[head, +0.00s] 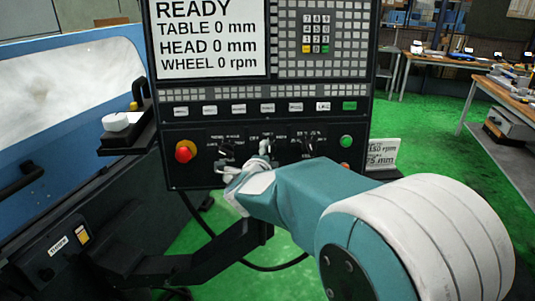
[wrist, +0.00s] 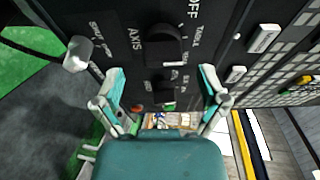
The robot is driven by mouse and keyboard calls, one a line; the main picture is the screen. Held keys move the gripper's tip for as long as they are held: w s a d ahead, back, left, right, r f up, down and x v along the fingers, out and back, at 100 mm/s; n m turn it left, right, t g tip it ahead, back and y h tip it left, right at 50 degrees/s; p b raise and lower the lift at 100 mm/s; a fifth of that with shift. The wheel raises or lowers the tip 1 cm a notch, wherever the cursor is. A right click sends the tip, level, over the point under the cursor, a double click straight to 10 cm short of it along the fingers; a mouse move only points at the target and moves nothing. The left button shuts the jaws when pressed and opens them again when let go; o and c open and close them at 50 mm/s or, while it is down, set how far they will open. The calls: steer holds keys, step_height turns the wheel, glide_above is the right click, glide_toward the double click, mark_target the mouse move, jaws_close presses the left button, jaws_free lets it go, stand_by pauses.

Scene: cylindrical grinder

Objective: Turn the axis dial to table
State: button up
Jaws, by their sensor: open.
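The axis dial (wrist: 164,46) is a black knob on the dark control panel, with AXIS lettering beside it and OFF and TABLE lettering near its upper right in the wrist view. Its pointer setting is too unclear to read. My gripper (wrist: 162,72) is open, its two teal-and-grey fingers apart on either side of the line below the dial. The fingers do not grip the dial, and whether they touch the panel is unclear. In the head view my gripper (head: 248,164) is at the lower middle of the panel and partly hides the middle dial.
The screen (head: 210,38) reads READY, TABLE 0 mm, HEAD 0 mm, WHEEL 0 rpm. A red button (head: 185,151) and a green button (head: 346,141) flank the dials. A row of labelled buttons (head: 266,107) runs above. A silvery knob (wrist: 78,54) stands left in the wrist view.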

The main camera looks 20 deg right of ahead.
steer(key=v, duration=0.8)
steer(key=shift+s, duration=0.15)
steer(key=shift+a, duration=0.1)
